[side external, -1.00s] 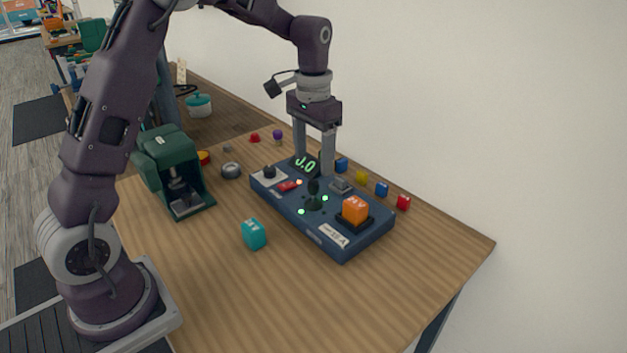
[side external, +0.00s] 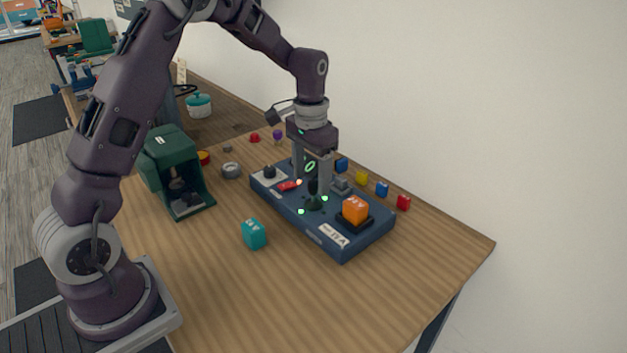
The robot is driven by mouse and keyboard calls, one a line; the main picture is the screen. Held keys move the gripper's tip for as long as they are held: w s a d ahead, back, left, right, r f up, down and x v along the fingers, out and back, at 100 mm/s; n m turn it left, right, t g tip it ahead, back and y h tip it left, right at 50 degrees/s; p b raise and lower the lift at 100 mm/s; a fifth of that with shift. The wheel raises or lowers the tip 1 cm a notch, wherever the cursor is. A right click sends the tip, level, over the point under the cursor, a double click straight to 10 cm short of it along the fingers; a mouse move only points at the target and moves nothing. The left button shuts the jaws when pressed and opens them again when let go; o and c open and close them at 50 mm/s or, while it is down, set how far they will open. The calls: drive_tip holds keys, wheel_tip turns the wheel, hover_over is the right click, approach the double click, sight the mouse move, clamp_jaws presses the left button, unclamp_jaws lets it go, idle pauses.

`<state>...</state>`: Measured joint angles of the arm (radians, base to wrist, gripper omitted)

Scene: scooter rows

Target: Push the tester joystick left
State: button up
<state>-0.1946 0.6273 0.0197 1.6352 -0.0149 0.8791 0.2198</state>
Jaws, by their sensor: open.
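The blue tester box (side external: 350,245) lies on the wooden table. Its black joystick (side external: 314,203) stands near the middle of the box, with green lights around its base. My gripper (side external: 311,190) is open and points down over the box, its two fingers low at the joystick. The joystick knob shows between or just behind the fingers; I cannot tell whether a finger touches it. An orange block (side external: 355,210) sits in a black holder on the box's right part. A red switch (side external: 289,186) and a black knob (side external: 269,172) are on its left part.
A teal block (side external: 254,234) lies in front of the box. A green machine (side external: 176,172) stands to the left. Several small coloured blocks, including a red one (side external: 403,202), line the table behind the box near the wall.

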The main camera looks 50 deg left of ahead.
drive_tip(key=shift+a, duration=1.55)
idle(0.4)
drive_tip(key=shift+d, duration=1.9)
drive_tip(key=shift+r, duration=3.5)
